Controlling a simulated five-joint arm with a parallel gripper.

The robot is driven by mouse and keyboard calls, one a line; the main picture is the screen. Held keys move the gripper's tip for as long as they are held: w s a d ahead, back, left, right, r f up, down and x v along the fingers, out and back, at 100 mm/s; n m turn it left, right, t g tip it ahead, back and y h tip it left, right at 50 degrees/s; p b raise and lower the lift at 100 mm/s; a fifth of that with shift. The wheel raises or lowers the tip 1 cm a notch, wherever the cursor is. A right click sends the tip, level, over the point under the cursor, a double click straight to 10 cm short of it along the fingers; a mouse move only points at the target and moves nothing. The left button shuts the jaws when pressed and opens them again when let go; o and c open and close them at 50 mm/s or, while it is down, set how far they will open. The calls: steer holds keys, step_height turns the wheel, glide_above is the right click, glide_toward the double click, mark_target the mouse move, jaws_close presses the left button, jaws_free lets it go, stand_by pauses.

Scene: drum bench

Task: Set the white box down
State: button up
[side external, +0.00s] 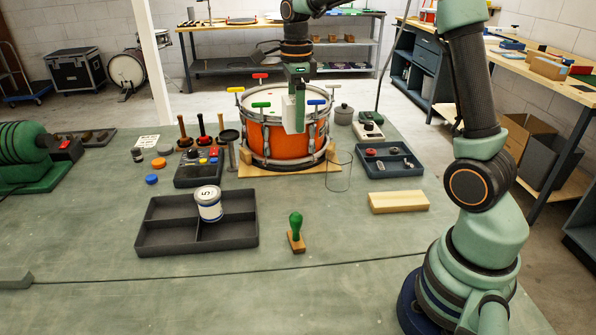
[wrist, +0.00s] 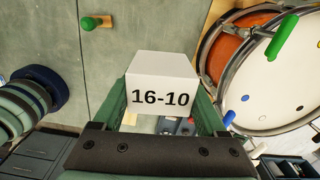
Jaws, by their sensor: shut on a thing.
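The white box (wrist: 161,94) is in the wrist view, with "16-10" printed on its near face. The green fingers of my gripper (wrist: 168,100) stand on both sides of it and are shut on it. In the side external view my gripper (side external: 297,108) points down in front of the drum, and a strip of the white box (side external: 287,113) shows at its left. The box is held up in the air. Its underside and any gap to the bench below cannot be seen.
The orange drum (side external: 257,138) with coloured tuning keys stands behind my gripper. A dark divided tray (side external: 160,243) holds a white can (side external: 209,204). A green-handled stamp (side external: 296,232), wooden block (side external: 398,202), clear glass (side external: 339,172) and blue tray (side external: 388,160) stand nearby. Bench front is mostly clear.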

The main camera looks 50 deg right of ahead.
steer(key=m, duration=0.1)
glide_above(335, 216)
step_height(335, 216, down, 21)
steer(key=shift+r, duration=0.2)
stand_by(0.4)
steer(key=shift+f, duration=0.15)
steer(key=o, duration=1.4)
